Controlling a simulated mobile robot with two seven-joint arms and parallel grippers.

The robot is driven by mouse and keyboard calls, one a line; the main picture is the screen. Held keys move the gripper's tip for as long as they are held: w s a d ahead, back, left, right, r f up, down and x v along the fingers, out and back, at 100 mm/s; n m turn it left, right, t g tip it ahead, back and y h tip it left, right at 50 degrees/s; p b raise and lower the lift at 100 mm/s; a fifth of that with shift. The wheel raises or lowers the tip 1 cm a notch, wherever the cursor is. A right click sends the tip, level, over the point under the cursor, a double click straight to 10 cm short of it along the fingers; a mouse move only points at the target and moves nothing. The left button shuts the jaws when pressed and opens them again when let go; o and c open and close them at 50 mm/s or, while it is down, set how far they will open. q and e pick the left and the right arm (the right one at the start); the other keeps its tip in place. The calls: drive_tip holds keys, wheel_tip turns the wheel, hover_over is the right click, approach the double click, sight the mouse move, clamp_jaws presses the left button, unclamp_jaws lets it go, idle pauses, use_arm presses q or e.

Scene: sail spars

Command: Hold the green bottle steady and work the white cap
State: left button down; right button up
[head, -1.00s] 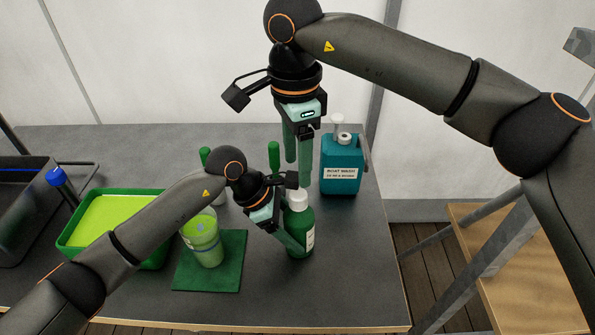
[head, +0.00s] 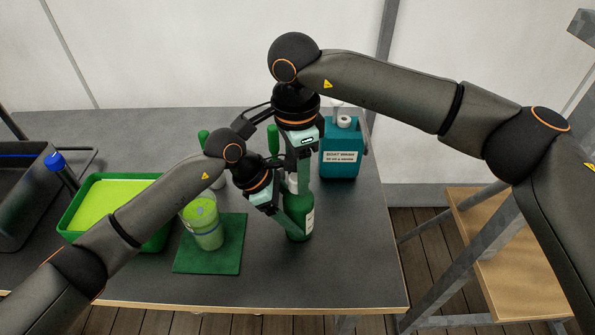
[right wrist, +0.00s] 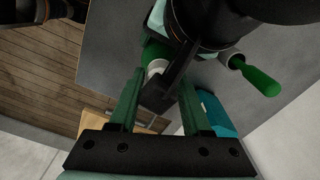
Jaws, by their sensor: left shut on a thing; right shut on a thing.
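The green bottle (head: 300,220) stands upright on the grey table, with a pale label on its right side. My left gripper (head: 294,227) is shut on the bottle's body from the left. The white cap (head: 292,184) sits at the top of the bottle, mostly hidden by my right gripper (head: 298,182). My right gripper points down from above and is shut on the cap. In the right wrist view the cap (right wrist: 156,67) shows between the green fingers, with part of the bottle (right wrist: 154,53) beyond it.
A teal boat wash jug (head: 341,150) stands close behind the bottle at right. A cup with green contents (head: 205,225) stands on a green mat (head: 210,262) at left. A green tray (head: 120,178) lies farther left. The table's front right is clear.

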use_arm(q)
drive_tip(key=shift+f, duration=0.1)
use_arm(e)
clamp_jaws()
drive_tip(key=o, duration=1)
unclamp_jaws()
drive_tip(key=shift+r, duration=0.1)
drive_tip(key=shift+r, duration=1.45)
drive_tip(key=n, duration=0.3)
drive_tip(key=shift+n, duration=0.4)
drive_tip(key=n, duration=0.4)
drive_tip(key=shift+n, duration=0.3)
drive_tip(key=shift+f, duration=0.15)
